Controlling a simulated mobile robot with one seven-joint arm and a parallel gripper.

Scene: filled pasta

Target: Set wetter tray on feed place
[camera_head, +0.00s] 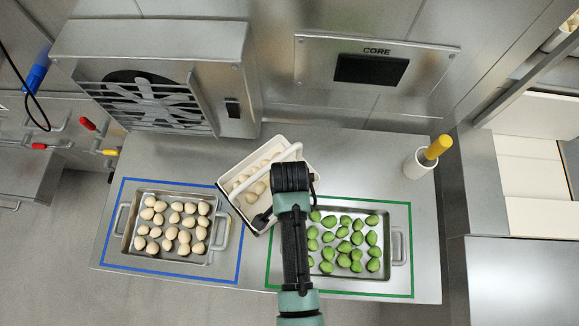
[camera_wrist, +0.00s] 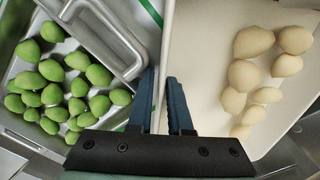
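A white tray (camera_head: 309,156) with an arched white handle holds several pale pasta pieces. It sits turned at an angle between two metal trays and overlaps the green-lined area's corner. My gripper (camera_wrist: 161,76) has its fingers close together, astride the near rim of the white tray (camera_wrist: 205,70); the head view mostly hides them behind my arm. A metal tray (camera_head: 128,228) of pale pasta lies inside a blue outline (camera_head: 168,275). A metal tray (camera_head: 397,246) of green pasta lies inside a green outline (camera_head: 411,225). No wetness or place label is readable.
A white cup (camera_head: 413,168) with a yellow-handled tool (camera_head: 438,147) stands at the right back of the metal table. A fan unit (camera_head: 150,85) stands behind on the left. A wall panel marked CORE (camera_head: 370,65) is at the back. Bare tabletop shows behind the green outline.

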